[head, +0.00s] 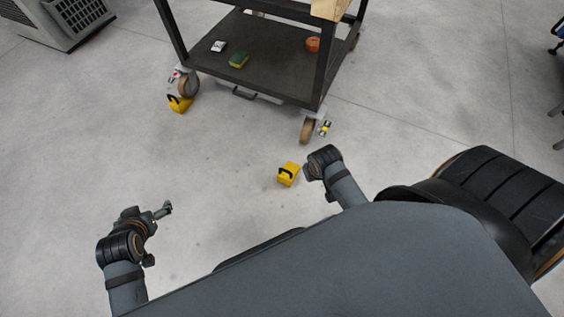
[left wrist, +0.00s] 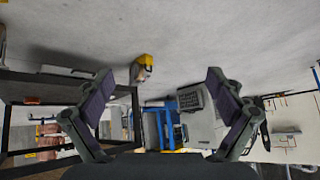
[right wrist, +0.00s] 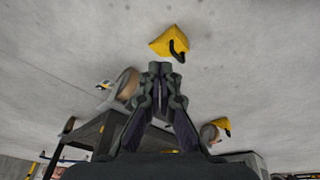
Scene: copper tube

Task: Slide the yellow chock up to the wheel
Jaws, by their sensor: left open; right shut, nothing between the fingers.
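A yellow chock (head: 288,174) with a black handle lies on the floor, just left of my right wrist in the head view. The cart's near wheel (head: 307,130) stands beyond it, with a clear gap of floor between them. In the right wrist view the chock (right wrist: 170,42) lies ahead of my right gripper (right wrist: 160,68), which is shut and empty; the wheel (right wrist: 126,84) shows to its left. I cannot tell whether the fingertips touch the chock. My left gripper (head: 164,210) is open and empty, away to the left over bare floor.
A dark cart (head: 262,62) carries a green-and-yellow sponge (head: 239,60) and an orange-red object (head: 313,44) on its lower shelf. A second yellow chock (head: 179,104) sits at its left wheel (head: 189,84). The floor between my arms is clear.

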